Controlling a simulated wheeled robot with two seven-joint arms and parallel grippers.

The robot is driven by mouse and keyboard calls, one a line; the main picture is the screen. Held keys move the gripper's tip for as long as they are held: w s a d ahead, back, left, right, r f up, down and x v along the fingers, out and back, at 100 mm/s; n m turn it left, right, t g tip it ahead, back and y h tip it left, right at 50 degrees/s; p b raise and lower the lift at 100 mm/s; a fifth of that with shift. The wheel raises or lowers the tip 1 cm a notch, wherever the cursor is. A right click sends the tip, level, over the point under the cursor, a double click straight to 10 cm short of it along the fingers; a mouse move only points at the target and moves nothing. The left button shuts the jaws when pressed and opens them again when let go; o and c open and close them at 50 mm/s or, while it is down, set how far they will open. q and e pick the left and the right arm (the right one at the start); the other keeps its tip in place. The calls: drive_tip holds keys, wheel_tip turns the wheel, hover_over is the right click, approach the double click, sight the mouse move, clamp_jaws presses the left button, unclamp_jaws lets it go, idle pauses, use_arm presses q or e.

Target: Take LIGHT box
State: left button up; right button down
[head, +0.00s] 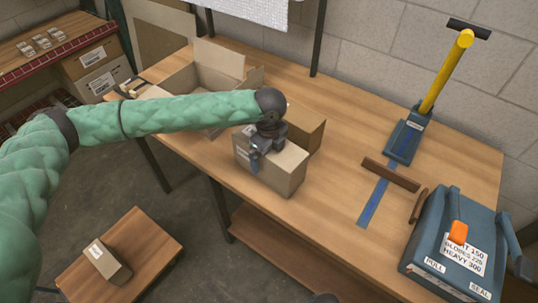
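A closed cardboard box (285,174) stands on the wooden workbench, with a pale label on its front face. A second cardboard box (308,130) stands right behind it, partly hidden. I cannot read LIGHT on either. My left gripper (257,152) is at the top left of the front box, with a finger in front of its front face. The other finger is hidden, so I cannot tell whether it grips the box.
An open carton (189,82) stands at the back left of the workbench (335,215). A blue sealing device (440,225) and a yellow-handled tool (445,75) are on the right. A small box (107,264) lies on a low table (150,238). The bench's front middle is clear.

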use_arm(q)
drive_tip(key=shift+f, duration=0.15)
drive_tip(key=c, duration=1.2)
